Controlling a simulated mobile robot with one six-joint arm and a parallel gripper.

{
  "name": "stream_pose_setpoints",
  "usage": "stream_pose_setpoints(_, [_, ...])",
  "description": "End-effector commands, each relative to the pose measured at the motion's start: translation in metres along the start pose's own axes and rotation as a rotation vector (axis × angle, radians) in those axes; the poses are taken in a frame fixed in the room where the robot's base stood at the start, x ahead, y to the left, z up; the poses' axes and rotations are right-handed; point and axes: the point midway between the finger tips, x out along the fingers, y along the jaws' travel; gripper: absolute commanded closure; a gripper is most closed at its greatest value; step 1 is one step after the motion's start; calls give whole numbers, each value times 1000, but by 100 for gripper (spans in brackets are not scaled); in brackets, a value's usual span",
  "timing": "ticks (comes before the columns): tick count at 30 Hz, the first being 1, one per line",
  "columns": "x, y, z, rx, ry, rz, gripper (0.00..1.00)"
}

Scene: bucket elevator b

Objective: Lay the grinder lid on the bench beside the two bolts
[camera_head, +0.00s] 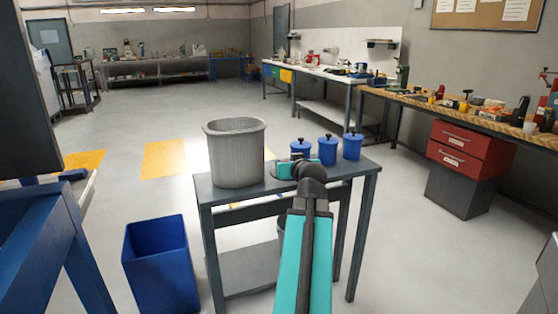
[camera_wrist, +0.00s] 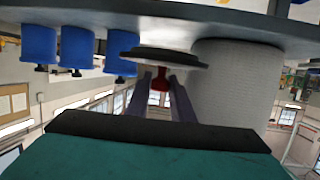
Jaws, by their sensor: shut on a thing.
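My gripper (camera_wrist: 160,82) is shut on the red knob (camera_wrist: 159,80) of a dark, round, flat lid, which I take for the grinder lid (camera_wrist: 180,59). The wrist view is upside down, so the lid lies under the fingers, close to the top of a small grey bench (camera_wrist: 240,22). I cannot tell whether lid and bench touch. In the head view my arm reaches over this bench (camera_head: 349,171), and my wrist mostly hides the lid. I cannot make out the two bolts in either view.
A large grey ribbed bucket (camera_head: 236,155) stands on the bench left of my gripper; it also shows in the wrist view (camera_wrist: 235,90). Several blue canisters stand at the bench's back right, one (camera_head: 327,151) in the middle. A blue bin (camera_head: 160,270) stands on the floor at left.

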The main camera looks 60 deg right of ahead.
Motion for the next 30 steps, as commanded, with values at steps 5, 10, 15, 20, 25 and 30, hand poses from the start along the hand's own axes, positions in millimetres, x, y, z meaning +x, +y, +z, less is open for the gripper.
stream_pose_setpoints(5, [2,0,-5,1,0,-3,100])
stream_pose_setpoints(10, [4,-1,-5,0,1,-4,100])
stream_pose_setpoints(15, [6,0,-6,0,1,-3,100])
stream_pose_setpoints(20, [7,0,-6,2,2,-3,100])
stream_pose_setpoints(25, [8,0,-5,2,0,-1,100])
stream_pose_setpoints(30, [9,0,-5,3,0,2,100])
